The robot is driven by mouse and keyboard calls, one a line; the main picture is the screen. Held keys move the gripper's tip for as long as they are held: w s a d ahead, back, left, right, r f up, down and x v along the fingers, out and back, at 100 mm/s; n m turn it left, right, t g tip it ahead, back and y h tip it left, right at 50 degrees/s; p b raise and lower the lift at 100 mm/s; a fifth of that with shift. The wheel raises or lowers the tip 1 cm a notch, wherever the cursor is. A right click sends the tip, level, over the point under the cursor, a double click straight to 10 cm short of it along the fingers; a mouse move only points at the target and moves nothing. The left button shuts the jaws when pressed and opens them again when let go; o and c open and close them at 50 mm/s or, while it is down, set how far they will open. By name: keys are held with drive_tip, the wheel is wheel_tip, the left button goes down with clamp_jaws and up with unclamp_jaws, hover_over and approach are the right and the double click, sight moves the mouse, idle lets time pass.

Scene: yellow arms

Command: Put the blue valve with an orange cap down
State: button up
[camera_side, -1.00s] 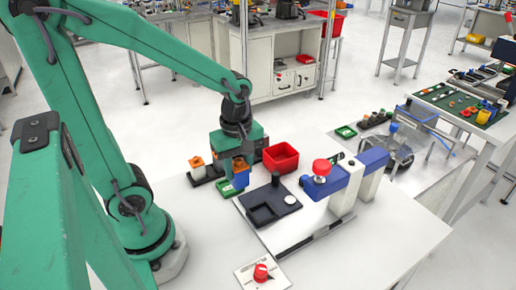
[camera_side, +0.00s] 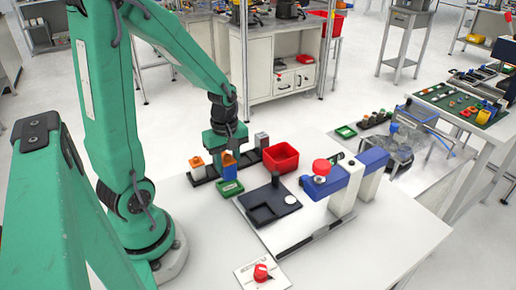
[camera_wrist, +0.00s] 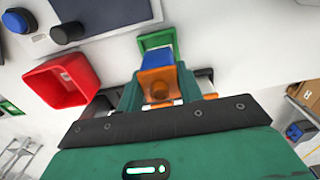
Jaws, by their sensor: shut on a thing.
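The wrist view shows the blue body (camera_wrist: 157,58) and orange cap (camera_wrist: 160,86) between my two fingers (camera_wrist: 159,92). In the side view the valve looks upright, in line with the rack's row.
On the rack stand a white valve with an orange cap (camera_side: 197,168) to the left and a grey piece (camera_side: 262,139) to the right. A red bin (camera_side: 281,158) is close on the right. A black fixture (camera_side: 258,213) and a blue-and-white press (camera_side: 340,180) stand further right.

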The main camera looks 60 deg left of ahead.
sight(228, 172)
drive_tip(key=shift+f, duration=2)
drive_tip(key=shift+f, duration=0.15)
drive_tip(key=o, duration=1.1)
drive_tip(key=shift+r, duration=0.2)
drive_tip(key=shift+r, duration=6)
